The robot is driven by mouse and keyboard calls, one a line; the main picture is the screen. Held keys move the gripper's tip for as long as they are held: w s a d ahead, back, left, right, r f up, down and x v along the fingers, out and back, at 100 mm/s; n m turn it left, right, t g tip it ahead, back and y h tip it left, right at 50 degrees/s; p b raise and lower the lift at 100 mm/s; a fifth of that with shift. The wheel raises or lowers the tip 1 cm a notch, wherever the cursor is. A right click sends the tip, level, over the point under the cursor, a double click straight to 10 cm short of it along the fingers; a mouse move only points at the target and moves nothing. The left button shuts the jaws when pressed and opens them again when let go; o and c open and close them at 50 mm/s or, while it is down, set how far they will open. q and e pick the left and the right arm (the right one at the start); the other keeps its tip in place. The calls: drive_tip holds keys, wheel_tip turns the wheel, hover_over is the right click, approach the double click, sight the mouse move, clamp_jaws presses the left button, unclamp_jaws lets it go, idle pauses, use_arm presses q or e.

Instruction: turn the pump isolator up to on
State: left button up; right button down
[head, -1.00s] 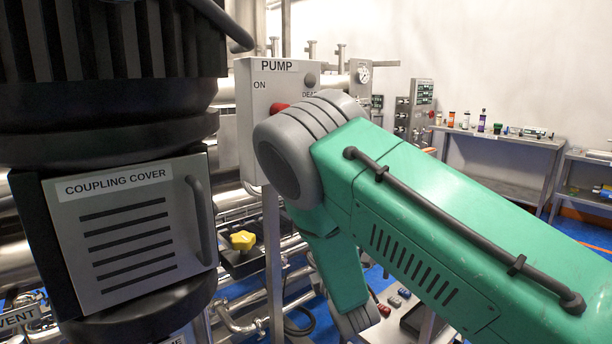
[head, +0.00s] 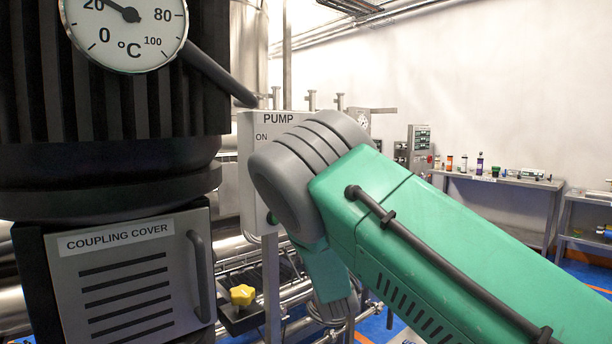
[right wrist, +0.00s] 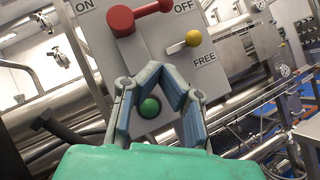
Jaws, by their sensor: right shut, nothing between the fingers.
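The pump isolator box (head: 248,145) is pale grey, labelled PUMP and ON, left of centre in the head view. My right arm covers much of its front there. The right wrist view shows its panel (right wrist: 172,52) tilted. A red handle (right wrist: 121,20) reaches from a round hub, below ON, right toward the OFF label. A yellow-knobbed lever (right wrist: 192,39) by FREE and a green button (right wrist: 149,108) are on the same panel. My right gripper (right wrist: 162,68) is shut and empty, in front of the panel below the red handle. My left gripper is out of view.
A black motor body with a dial (head: 125,30) and a coupling cover (head: 130,270) stand close on the left. Pipes and a yellow knob (head: 243,295) lie below the box. A bench with bottles (head: 500,180) is at the back right.

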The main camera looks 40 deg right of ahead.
drive_tip(key=w+d+r+p, duration=0.2)
drive_tip(key=w+d+r, duration=0.2)
drive_tip(key=w+r, duration=0.3)
drive_tip(key=shift+w+d+r, duration=0.35)
drive_tip(key=shift+w+r, duration=0.05)
drive_tip(key=shift+r, duration=0.15)
drive_tip(key=shift+r+n+t+y+b, duration=0.1)
drive_tip(key=shift+n+t+y+b, duration=0.2)
drive_tip(key=shift+n+t+b, duration=0.25)
